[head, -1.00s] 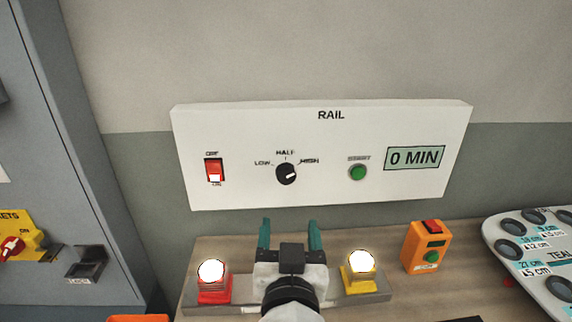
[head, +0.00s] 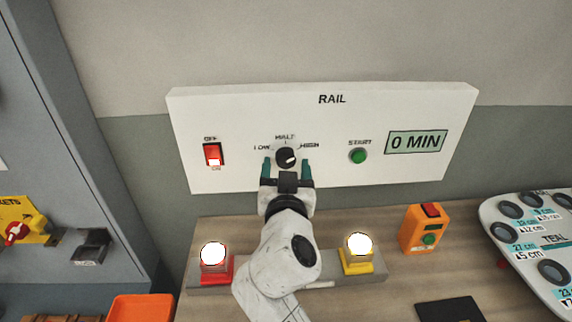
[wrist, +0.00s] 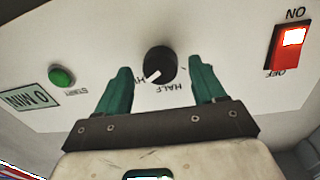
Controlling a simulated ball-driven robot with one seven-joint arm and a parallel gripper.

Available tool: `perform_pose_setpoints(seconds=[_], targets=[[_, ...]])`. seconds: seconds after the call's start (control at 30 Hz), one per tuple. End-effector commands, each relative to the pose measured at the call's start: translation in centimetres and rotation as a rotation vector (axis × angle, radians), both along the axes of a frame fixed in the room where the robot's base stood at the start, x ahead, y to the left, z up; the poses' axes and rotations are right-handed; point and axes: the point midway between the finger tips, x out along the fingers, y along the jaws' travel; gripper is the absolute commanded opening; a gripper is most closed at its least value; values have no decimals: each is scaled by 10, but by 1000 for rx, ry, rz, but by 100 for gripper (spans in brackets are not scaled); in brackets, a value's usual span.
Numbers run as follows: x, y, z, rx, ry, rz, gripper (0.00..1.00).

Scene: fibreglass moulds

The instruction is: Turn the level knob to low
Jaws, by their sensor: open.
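The black level knob (head: 286,158) is on the white RAIL panel (head: 230,115), below the labels LOW, HALF and HIGH. Its white pointer mark faces right, towards the HIGH side. In the wrist view the knob (wrist: 160,62) shows its white mark towards the partly hidden HIGH label. My gripper (head: 286,171) is open, with one teal finger on each side of the knob in the picture. The wrist view shows the open gripper (wrist: 158,70) with gaps between both fingers and the knob. How deep the fingertips reach is hard to tell.
A red rocker switch (head: 213,154) is left of the knob; a green START button (head: 358,156) and a 0 MIN display (head: 416,142) are right. Below stand a red-based lamp (head: 214,256), a yellow-based lamp (head: 358,250) and an orange button box (head: 423,230).

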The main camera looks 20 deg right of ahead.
Motion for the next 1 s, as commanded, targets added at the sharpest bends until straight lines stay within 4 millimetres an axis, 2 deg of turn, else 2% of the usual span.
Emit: perform_pose_setpoints(seconds=[0.3,0.9,1.0], targets=[[3,-1,0,0,0,0,69],[2,-1,0,0,0,0,13],[2,-1,0,-2,1,0,13]])
